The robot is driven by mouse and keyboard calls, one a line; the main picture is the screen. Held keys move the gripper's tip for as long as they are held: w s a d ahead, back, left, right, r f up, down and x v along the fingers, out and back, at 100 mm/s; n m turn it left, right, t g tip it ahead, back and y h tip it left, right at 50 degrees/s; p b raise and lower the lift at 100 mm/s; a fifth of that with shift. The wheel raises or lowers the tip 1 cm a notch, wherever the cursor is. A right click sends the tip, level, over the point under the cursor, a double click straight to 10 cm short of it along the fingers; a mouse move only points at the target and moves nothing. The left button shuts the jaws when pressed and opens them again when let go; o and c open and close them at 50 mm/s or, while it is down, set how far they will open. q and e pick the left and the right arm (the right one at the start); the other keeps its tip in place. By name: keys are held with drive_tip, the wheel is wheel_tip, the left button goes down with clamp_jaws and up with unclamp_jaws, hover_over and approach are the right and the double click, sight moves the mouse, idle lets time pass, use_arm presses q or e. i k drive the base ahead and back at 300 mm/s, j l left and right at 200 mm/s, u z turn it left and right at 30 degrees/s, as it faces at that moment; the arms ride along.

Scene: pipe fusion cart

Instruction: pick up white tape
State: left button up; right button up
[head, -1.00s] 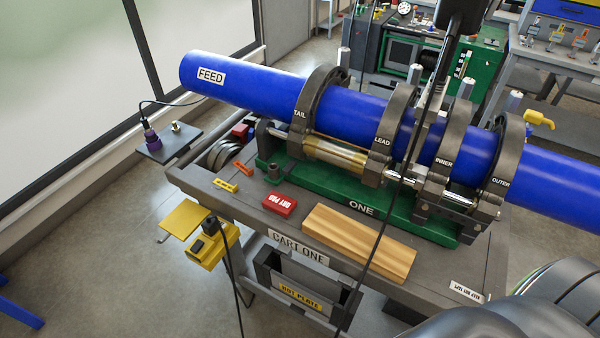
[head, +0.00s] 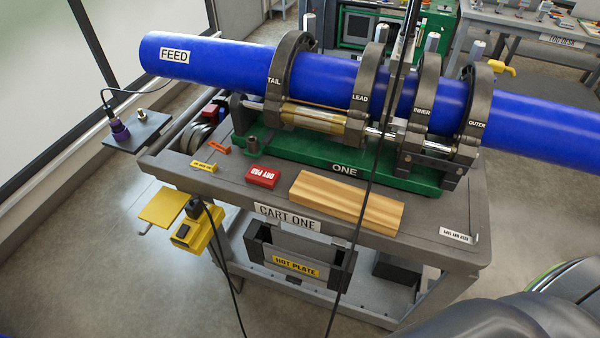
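No roll that I can clearly tell is white tape shows in the head view. A small white strip with dark lettering (head: 456,235) lies flat at the right front corner of the cart top; its print is too small to read surely. Grey ring-shaped rolls (head: 200,138) sit at the cart's left end, partly hidden by other items, and I cannot tell what they are. Neither gripper is in view.
The cart (head: 405,240) carries a green clamp base (head: 310,158) holding the long blue pipe (head: 225,66). A red dry pad (head: 263,177), a yellow tag (head: 204,166) and a wooden block (head: 345,202) lie in front. A black cable (head: 360,215) hangs across the view.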

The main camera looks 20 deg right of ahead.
sight(451, 234)
drive_tip(key=k+j+z, duration=0.1)
drive_tip(key=j+z, duration=0.35)
drive_tip(key=k+j+z, duration=0.15)
drive_tip(key=j+z, duration=0.25)
drive_tip(key=l, duration=0.1)
